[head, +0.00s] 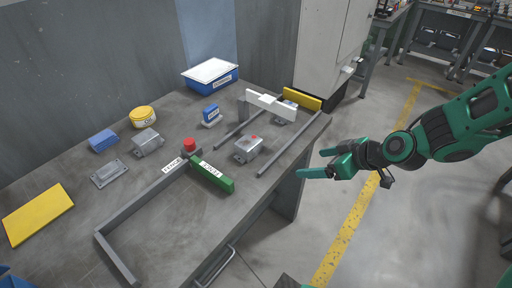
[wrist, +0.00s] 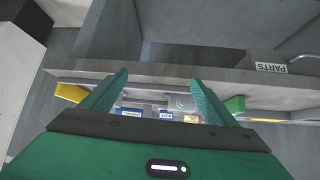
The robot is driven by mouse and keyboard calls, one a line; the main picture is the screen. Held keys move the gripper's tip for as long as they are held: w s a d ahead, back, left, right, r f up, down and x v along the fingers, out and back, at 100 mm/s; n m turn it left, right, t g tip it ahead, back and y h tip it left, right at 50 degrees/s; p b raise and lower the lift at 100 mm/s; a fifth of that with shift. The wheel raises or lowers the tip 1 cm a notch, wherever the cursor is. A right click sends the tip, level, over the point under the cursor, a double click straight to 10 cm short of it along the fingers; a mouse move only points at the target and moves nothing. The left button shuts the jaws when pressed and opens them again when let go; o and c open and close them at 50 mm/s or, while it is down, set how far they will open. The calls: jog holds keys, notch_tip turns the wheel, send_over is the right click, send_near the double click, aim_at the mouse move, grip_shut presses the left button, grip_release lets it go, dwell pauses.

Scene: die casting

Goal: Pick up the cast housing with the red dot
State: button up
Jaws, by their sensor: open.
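The cast housing with the red dot (head: 249,148) is a grey block on the workbench in the head view, with the dot on its top. It sits between two grey rails, right of the green block. My gripper (head: 309,163) is open and empty, off the bench's right edge and apart from the housing. In the wrist view, my gripper's (wrist: 156,78) two green fingers are spread apart with nothing between them. A grey part shows small beyond them there; I cannot tell which housing it is.
A green block (head: 212,174) and red button (head: 190,145) stand left of the dotted housing. The floor right of the bench is clear.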

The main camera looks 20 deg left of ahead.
aim_at(249, 144)
jog(key=a+r+y, duration=0.1)
jog(key=a, duration=0.3)
jog(key=a+r+y, duration=0.1)
jog(key=a+y, duration=0.1)
jog(key=a, duration=0.2)
jog(key=s+a+r+n+t+y, duration=0.1)
jog(key=a, duration=0.3)
jog(key=shift+a, duration=0.2)
jog(key=shift+y, duration=0.3)
jog(key=x, duration=0.4)
jog(key=shift+a, duration=0.25)
jog(key=shift+x, duration=3.25)
jog(key=shift+d+f, duration=0.1)
jog(key=c, duration=1.5)
jog(key=shift+c, duration=0.2)
